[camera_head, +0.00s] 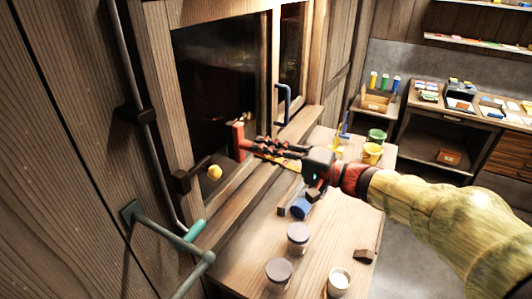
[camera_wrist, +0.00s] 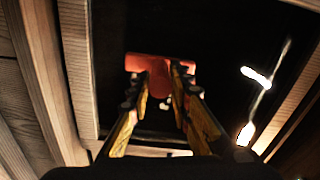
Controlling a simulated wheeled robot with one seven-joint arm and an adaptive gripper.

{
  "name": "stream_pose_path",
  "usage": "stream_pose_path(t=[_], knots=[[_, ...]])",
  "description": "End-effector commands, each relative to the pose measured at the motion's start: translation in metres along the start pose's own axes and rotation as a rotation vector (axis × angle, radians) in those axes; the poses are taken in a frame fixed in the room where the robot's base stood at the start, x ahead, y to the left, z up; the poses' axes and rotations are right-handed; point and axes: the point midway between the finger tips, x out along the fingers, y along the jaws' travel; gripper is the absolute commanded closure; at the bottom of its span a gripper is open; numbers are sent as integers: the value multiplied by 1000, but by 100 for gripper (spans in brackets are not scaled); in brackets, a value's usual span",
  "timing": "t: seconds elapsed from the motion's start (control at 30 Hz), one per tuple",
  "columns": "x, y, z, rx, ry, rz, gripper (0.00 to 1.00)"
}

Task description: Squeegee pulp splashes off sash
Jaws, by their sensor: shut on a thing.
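The window sash has a dark glass pane (camera_head: 212,85) in a wooden frame; the pane also fills the middle of the wrist view (camera_wrist: 225,35). My gripper (camera_head: 254,149) reaches left to the lower right of the pane. It is shut on a red-orange squeegee (camera_head: 238,141), whose wide head shows crosswise beyond my fingertips in the wrist view (camera_wrist: 160,62). The squeegee is in front of the glass; I cannot tell whether it touches. Pale streaks (camera_wrist: 256,77) on the glass at right look like reflections. I cannot make out clear pulp splashes.
A teal bar (camera_head: 172,228) juts out at lower left. The wooden bench (camera_head: 243,262) below carries jars (camera_head: 298,236), a blue roll (camera_head: 301,208) and yellow and green pots (camera_head: 372,153).

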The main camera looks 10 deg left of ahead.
Motion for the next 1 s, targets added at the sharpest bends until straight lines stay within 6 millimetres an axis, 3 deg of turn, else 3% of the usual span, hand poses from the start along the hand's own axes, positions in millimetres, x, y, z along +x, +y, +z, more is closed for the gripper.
stream_pose_path(t=[0.17, 0.6, 1.0], knots=[[-1, -9, -2, -2, 1, -1, 100], [1, -2, -34, -1, 2, -1, 100], [1, 1, -47, -1, 2, 0, 100]])
